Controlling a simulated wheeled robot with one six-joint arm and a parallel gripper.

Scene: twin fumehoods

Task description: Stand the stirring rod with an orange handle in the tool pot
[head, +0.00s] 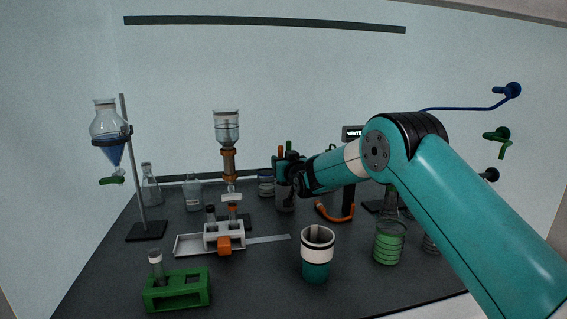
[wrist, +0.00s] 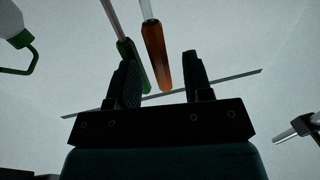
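The orange handle (head: 281,151) of the stirring rod stands up beside a green handle (head: 289,146) at my gripper, above a grey glass vessel (head: 285,202). In the wrist view the orange handle (wrist: 156,60) lies between the two fingers, with space to the right finger. The green handle (wrist: 131,62) is close to the left finger; whether they touch I cannot tell. My gripper (wrist: 162,78) is open. The teal cup with white and black bands (head: 316,268), apparently the tool pot, stands upright at the front middle with no rod showing in it. The rods' lower ends are hidden.
A green-banded flask (head: 389,246) stands right of the teal cup. A white tray with a small rack (head: 190,247) and a green rack (head: 178,291) are at the left. A clamped funnel stand (head: 138,180) rises further left. Dark bench shows around the cup.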

